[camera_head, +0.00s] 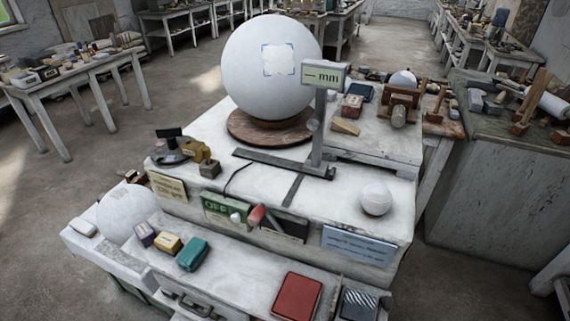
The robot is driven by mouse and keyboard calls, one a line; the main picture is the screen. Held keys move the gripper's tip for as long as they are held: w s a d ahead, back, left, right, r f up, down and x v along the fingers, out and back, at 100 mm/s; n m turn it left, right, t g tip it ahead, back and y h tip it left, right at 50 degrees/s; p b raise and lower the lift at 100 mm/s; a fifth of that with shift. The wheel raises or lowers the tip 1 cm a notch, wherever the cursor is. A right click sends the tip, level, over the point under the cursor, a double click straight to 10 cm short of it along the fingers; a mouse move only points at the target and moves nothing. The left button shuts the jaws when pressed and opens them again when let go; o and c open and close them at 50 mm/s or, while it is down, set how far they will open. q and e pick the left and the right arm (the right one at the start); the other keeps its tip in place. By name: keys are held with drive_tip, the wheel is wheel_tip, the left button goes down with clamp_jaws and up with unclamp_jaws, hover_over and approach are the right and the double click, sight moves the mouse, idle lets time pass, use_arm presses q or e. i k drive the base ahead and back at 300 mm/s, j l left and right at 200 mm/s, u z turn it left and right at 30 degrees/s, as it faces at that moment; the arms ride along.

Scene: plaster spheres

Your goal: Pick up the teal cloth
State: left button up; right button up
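A teal block-like bundle (192,253), which looks like the folded teal cloth, lies on the low front ledge (240,284) of the white bench. It sits at the right end of a short row, beside a yellow block (167,243) and a purple block (145,233). Its top and front are unobstructed. Neither of my grippers shows in the head view.
A large white sphere (268,65) stands on a round wooden base behind a gauge stand (318,130). A smaller sphere (127,212) is left of the row. A red pad (297,296) and a striped block (357,303) lie right. The ledge between teal and red is clear.

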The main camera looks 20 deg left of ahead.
sight(190, 258)
drive_tip(key=j+u, duration=0.1)
drive_tip(key=u, duration=0.9)
drive_tip(key=i+j+u, duration=0.1)
drive_tip(key=u, duration=0.4)
